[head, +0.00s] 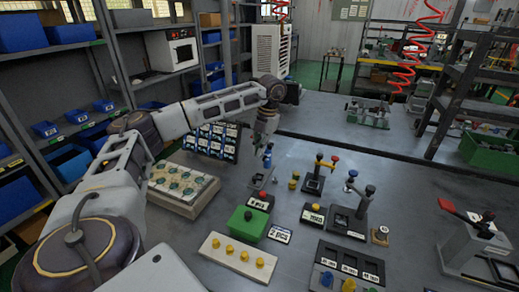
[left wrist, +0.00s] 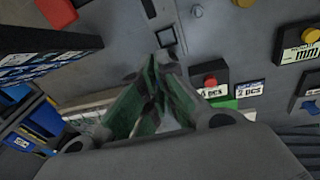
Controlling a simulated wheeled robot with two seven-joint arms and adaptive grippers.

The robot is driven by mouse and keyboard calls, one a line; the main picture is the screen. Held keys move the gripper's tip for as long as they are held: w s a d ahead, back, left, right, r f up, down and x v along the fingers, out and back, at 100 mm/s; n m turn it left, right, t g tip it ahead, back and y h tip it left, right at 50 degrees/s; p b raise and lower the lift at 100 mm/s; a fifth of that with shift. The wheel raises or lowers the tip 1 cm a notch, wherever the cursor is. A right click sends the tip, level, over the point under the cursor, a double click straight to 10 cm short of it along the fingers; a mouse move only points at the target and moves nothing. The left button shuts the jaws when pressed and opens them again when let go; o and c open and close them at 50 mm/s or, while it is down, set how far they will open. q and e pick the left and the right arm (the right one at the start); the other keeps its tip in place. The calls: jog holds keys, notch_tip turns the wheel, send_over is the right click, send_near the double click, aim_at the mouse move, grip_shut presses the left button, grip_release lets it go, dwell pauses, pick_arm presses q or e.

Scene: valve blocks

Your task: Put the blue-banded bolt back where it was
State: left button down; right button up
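My left gripper (head: 264,134) points down over the middle of the table. In the left wrist view my left gripper (left wrist: 158,62) has its green-padded fingers converging close together. A dark, bluish patch shows between them, but I cannot tell whether they hold anything. Just below the gripper in the head view is a small upright blue piece (head: 267,158), above a dark block with a square face (head: 260,180). That block also shows in the left wrist view (left wrist: 166,37). I cannot tell whether the blue piece is the blue-banded bolt. My right gripper is not in view.
A pale board with round pieces (head: 183,184) lies left. Lever valve blocks (head: 352,220) stand right.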

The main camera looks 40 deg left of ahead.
pick_arm(q)
jog(key=shift+d+f, duration=0.1)
jog(key=shift+d, duration=0.1)
jog(key=s+d+f+m+t+p, duration=0.1)
jog(key=d+f+m+p, duration=0.1)
jog(key=d, duration=0.4)
jog(key=shift+s+d+m+t+p, duration=0.25)
jog(key=shift+m+p, duration=0.25)
jog(key=shift+m, duration=0.5)
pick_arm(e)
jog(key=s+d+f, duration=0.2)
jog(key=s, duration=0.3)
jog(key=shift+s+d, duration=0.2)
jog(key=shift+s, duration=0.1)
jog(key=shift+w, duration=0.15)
pick_arm(q)
jog(key=shift+f, duration=2.45)
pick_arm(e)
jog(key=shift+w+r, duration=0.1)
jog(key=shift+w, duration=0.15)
